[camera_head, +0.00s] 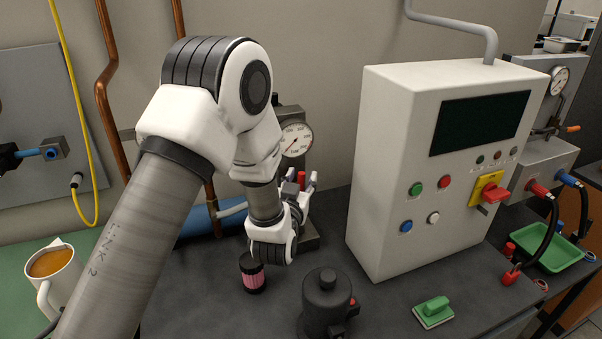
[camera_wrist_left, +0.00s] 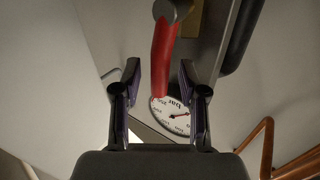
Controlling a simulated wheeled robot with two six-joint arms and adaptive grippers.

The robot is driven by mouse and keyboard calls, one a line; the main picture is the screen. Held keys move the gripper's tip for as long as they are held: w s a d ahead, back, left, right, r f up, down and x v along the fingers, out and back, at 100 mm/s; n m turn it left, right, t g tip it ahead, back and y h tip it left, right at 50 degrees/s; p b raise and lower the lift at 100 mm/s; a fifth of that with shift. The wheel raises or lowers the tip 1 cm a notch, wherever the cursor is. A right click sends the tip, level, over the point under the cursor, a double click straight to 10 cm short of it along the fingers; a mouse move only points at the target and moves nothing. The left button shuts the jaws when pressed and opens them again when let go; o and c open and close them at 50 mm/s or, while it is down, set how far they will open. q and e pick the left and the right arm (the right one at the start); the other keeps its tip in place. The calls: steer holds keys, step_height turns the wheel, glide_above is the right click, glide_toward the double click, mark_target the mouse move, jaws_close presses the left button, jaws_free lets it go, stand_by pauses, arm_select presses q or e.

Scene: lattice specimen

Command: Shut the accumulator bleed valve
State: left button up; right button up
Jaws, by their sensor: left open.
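A red valve lever (camera_wrist_left: 163,60) shows in the wrist view, hanging from a fitting at the top edge of the picture. Its lower end lies between the two fingers of my left gripper (camera_wrist_left: 160,76), with gaps on both sides. The fingers are open and hold nothing. In the head view my left gripper (camera_head: 302,183) is in front of the grey block below the round pressure gauge (camera_head: 296,138). A small red part of the lever (camera_head: 301,179) shows there between the fingers. The gauge face also shows in the wrist view (camera_wrist_left: 174,117). My wrist hides most of the valve body.
A blue cylinder (camera_head: 197,222) lies behind my arm. A black and pink cylinder (camera_head: 252,273) and a dark pot (camera_head: 326,300) stand below my wrist. A grey control cabinet (camera_head: 385,165) with a red rotary handle (camera_head: 495,194) stands right. A mug (camera_head: 58,266) is at left.

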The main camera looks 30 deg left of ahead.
arm_select(q)
steer(key=shift+w, duration=0.2)
jaws_close()
